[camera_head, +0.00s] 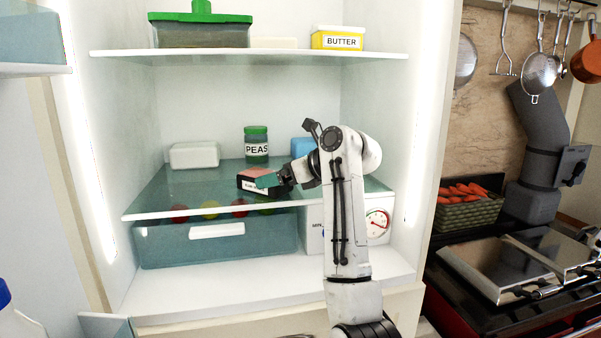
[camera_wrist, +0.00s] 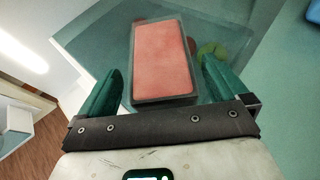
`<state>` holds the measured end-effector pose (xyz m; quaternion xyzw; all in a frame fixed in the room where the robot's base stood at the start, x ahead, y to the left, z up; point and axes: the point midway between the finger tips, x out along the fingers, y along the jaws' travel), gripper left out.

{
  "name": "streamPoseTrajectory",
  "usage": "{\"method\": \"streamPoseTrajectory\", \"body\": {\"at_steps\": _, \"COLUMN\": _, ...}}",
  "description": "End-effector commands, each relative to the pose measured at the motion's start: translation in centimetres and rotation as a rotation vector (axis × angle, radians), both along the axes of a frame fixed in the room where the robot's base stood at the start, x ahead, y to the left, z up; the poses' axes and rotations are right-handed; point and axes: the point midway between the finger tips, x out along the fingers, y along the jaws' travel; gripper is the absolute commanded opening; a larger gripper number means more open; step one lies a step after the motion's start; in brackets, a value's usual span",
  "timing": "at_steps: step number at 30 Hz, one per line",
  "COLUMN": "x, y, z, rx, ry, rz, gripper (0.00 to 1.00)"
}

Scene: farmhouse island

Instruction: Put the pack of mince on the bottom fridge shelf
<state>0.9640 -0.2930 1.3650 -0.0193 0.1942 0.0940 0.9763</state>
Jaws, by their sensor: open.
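The pack of mince (camera_head: 255,179), a dark tray with a pink top and a white label, appears to rest on the glass shelf (camera_head: 160,201) near its front edge. In the wrist view the pack (camera_wrist: 163,55) lies between the two green fingers of my gripper (camera_wrist: 160,75), with visible gaps on both sides. In the head view my gripper (camera_head: 273,181) reaches in from the right and covers part of the pack. Its fingers are open and not closed on the pack. The white fridge floor (camera_head: 190,289) lies below the glass shelf.
A white tub (camera_head: 195,155), a peas jar (camera_head: 256,145) and a blue item (camera_head: 302,147) stand behind on the glass shelf. A drawer (camera_head: 165,248) and a white box with a dial (camera_head: 378,222) are beneath. An upper shelf (camera_head: 250,54) holds butter (camera_head: 338,38).

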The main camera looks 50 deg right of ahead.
Motion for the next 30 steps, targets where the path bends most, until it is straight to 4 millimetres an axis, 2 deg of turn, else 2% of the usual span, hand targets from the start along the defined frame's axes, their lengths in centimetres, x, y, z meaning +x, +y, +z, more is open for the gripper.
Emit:
{"method": "streamPoseTrajectory", "body": {"at_steps": 9, "x": -5.9, "y": -1.2, "z": 2.4, "rx": -0.002, "ry": -0.006, "rz": -0.002, "gripper": 1.00}}
{"method": "streamPoseTrajectory", "body": {"at_steps": 15, "x": -8.3, "y": -1.6, "z": 3.4, "rx": 0.000, "ry": -0.003, "rz": -0.001, "gripper": 1.00}}
{"method": "streamPoseTrajectory", "body": {"at_steps": 20, "x": -9.0, "y": -1.7, "z": 3.8, "rx": 0.000, "ry": -0.001, "rz": -0.001, "gripper": 1.00}}
{"method": "streamPoseTrajectory", "body": {"at_steps": 30, "x": -9.0, "y": -1.8, "z": 3.8, "rx": 0.000, "ry": -0.001, "rz": 0.000, "gripper": 1.00}}
